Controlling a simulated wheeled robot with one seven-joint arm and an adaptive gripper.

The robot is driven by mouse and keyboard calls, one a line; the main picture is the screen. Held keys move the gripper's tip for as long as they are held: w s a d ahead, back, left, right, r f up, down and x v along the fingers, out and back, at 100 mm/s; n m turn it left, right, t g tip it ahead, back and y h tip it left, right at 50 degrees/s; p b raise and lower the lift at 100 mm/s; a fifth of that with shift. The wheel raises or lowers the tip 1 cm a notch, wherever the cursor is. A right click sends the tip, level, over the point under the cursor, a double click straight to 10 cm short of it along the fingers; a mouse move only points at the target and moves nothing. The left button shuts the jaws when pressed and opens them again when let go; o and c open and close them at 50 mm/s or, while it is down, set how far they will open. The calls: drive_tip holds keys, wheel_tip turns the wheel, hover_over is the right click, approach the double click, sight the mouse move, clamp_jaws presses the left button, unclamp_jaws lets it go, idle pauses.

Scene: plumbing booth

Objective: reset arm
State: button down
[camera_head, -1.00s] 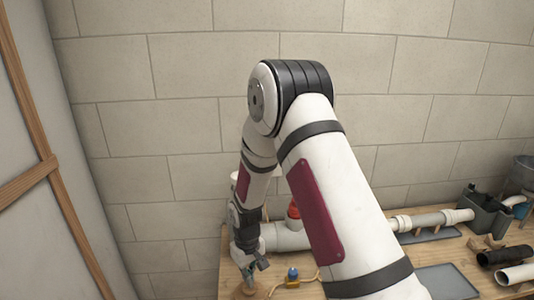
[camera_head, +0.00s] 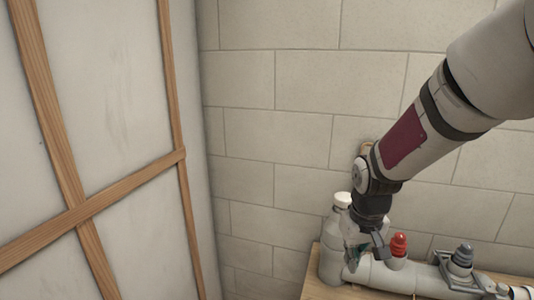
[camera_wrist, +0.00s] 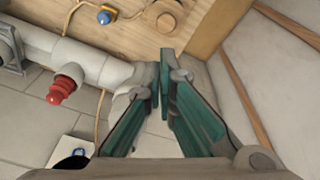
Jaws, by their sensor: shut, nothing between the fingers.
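My arm reaches in from the upper right of the head view. My gripper (camera_head: 362,258) hangs at its end in front of the white pipe assembly near the bench's left end. In the wrist view the green-padded fingers of my gripper (camera_wrist: 160,85) meet at their tips, shut with nothing between them. From the head view I cannot tell whether the gripper touches the pipe.
A white pipe (camera_head: 390,276) with a red cap (camera_head: 398,244) and a grey valve (camera_head: 462,258) lies along the wooden bench (camera_head: 312,288). A white bottle (camera_head: 331,262) stands beside the gripper. A wood-framed panel (camera_head: 120,170) closes the left side; the block wall is behind.

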drive_tip(key=s+r+t, duration=0.1)
drive_tip(key=s+r, duration=0.7)
drive_tip(key=s, duration=0.2)
drive_tip(key=s+r+m+t, duration=0.1)
drive_tip(key=s+r+t, duration=0.1)
drive_tip(key=s+r, duration=0.6)
drive_tip(key=s, duration=0.3)
drive_tip(key=shift+a+r+m+t, duration=0.25)
drive_tip(key=shift+m+t, duration=0.05)
drive_tip(key=shift+w, duration=0.1)
